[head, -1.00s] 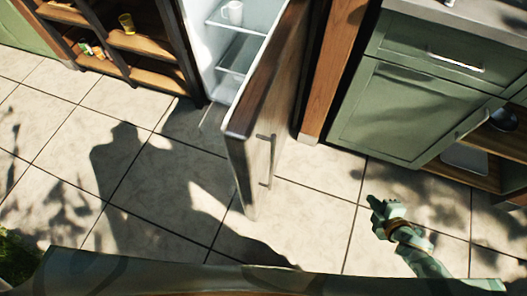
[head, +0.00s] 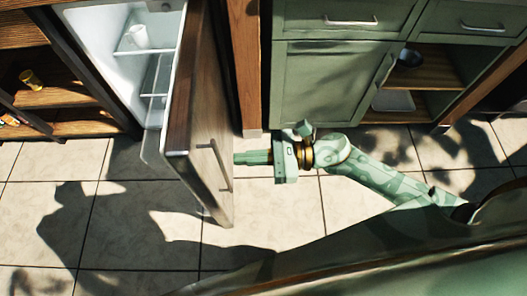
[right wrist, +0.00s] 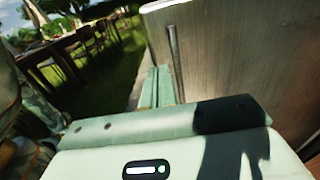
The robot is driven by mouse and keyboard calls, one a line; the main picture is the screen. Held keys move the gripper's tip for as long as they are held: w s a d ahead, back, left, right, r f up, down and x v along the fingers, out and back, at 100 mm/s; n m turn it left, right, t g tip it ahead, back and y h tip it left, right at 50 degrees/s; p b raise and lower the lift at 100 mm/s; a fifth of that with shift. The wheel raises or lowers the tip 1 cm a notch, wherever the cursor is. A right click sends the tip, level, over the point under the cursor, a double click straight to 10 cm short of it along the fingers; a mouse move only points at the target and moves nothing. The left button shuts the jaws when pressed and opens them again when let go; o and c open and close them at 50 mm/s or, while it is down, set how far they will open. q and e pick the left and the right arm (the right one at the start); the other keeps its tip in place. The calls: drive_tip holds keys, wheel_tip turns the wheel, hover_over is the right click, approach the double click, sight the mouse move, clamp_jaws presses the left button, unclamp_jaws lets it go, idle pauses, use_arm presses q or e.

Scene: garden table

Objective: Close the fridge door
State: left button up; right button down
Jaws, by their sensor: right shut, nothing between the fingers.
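The fridge door (head: 207,112) stands wide open, its wood-brown outer face turned right, with a dark bar handle (head: 217,165) on it. The white fridge interior (head: 105,45) shows to its left, with a white mug (head: 137,37) on a shelf. My right gripper (head: 237,157) is shut and empty, pointing left at the outer face close to the handle. I cannot tell whether it touches. In the right wrist view the closed fingers (right wrist: 156,82) point towards the door (right wrist: 235,55), just beside the handle (right wrist: 174,60). My left gripper is not in view.
Green cabinets (head: 320,85) with an open shelf (head: 435,70) stand right of the fridge, beyond a wooden post (head: 246,65). A wooden shelf unit (head: 55,95) stands at the left. The tiled floor (head: 130,225) around the door is clear.

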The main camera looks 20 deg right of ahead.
sight(198, 161)
drive_tip(key=x, duration=0.7)
drive_tip(key=shift+w+a, duration=0.15)
drive_tip(key=shift+a, duration=0.05)
